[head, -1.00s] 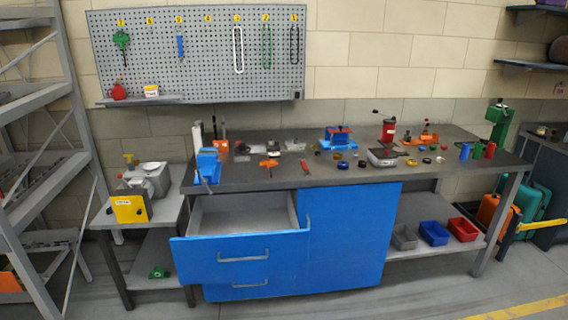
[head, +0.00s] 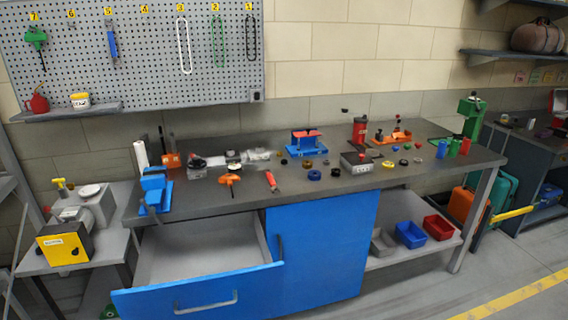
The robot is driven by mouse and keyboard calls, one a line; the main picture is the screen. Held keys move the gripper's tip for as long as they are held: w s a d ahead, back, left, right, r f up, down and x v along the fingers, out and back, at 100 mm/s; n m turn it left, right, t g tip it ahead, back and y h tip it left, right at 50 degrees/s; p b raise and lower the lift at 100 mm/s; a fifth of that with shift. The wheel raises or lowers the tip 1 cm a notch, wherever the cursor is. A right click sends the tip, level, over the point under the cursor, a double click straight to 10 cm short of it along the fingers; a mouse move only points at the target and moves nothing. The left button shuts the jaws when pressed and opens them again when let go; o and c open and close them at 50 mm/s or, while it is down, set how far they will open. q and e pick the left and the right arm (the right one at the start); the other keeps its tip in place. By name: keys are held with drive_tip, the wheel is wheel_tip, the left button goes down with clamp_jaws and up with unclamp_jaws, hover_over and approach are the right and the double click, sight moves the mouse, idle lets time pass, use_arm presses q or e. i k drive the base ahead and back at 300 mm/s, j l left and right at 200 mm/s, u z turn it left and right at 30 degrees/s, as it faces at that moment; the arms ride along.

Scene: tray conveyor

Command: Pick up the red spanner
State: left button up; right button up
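A small slim red tool (head: 270,181) lies near the front edge of the grey workbench (head: 330,185), above the right end of the open drawer. It may be the red spanner, but it is too small to tell its exact shape. An orange tool (head: 230,181) lies to its left. Neither of my grippers shows in the head view.
The blue drawer (head: 205,292) stands open in front of the bench. A blue vice (head: 154,190) is at the bench's left end. Small rings, a grey scale (head: 356,163) and a blue-red fixture (head: 307,142) stand to the right. A side table (head: 115,240) is at left.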

sight(272, 183)
drive_tip(key=i+l+z, duration=0.45)
drive_tip(key=i+z, duration=0.2)
drive_tip(key=i, duration=0.2)
drive_tip(key=i+l+z, duration=0.1)
drive_tip(key=i+z, duration=0.25)
drive_tip(key=i+u, duration=0.7)
drive_tip(key=i+l+u, duration=0.3)
drive_tip(key=i, duration=0.15)
drive_tip(key=i+u, duration=0.3)
drive_tip(key=i+j, duration=0.05)
